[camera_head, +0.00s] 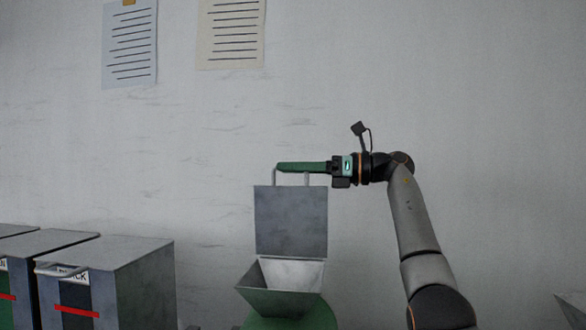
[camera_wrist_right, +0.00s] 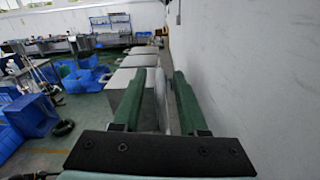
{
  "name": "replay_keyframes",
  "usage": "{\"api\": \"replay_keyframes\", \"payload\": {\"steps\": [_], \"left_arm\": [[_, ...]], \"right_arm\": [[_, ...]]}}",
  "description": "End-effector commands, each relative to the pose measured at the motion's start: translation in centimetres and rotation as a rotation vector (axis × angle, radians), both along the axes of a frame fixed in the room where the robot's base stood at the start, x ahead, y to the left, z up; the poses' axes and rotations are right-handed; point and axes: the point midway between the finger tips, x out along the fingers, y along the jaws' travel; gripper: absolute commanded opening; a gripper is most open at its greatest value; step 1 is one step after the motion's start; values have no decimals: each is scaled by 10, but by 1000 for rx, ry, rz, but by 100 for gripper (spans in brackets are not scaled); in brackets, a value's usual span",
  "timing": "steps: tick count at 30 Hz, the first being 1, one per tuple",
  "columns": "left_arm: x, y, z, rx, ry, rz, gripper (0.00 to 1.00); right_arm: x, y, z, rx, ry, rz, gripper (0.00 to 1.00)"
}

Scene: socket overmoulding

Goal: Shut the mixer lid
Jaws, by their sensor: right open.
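The mixer stands in the middle of the head view, with a grey flared hopper (camera_head: 282,299) on a green body (camera_head: 316,320). Its square grey lid (camera_head: 291,222) is open, standing upright behind the hopper. A handle (camera_head: 306,179) shows at the lid's top edge, partly hidden by my right gripper. My right gripper (camera_head: 281,168) reaches in from the right, its green fingers level across the top of the handle. In the right wrist view its two fingers (camera_wrist_right: 161,75) are apart, with a thin grey upright plate between them, probably the lid edge-on. My left gripper is not in view.
Grey bins (camera_head: 140,275) with dark fronts and red stripes stand at the left. A pale wall with two posted papers (camera_head: 130,42) is behind. The right wrist view shows blue crates (camera_wrist_right: 30,115) and grey-topped boxes (camera_wrist_right: 139,61) further off. The space above the hopper is clear.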

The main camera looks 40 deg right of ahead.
Motion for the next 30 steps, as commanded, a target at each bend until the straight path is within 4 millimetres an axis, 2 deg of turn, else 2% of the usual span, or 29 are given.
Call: {"api": "replay_keyframes", "payload": {"steps": [6,15,18,30], "left_arm": [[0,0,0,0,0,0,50],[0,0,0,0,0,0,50],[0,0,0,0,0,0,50],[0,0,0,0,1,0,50]], "right_arm": [[0,0,0,0,0,0,42],[0,0,0,0,0,0,8],[0,0,0,0,0,-1,0],[0,-1,0,0,0,-1,0]]}}
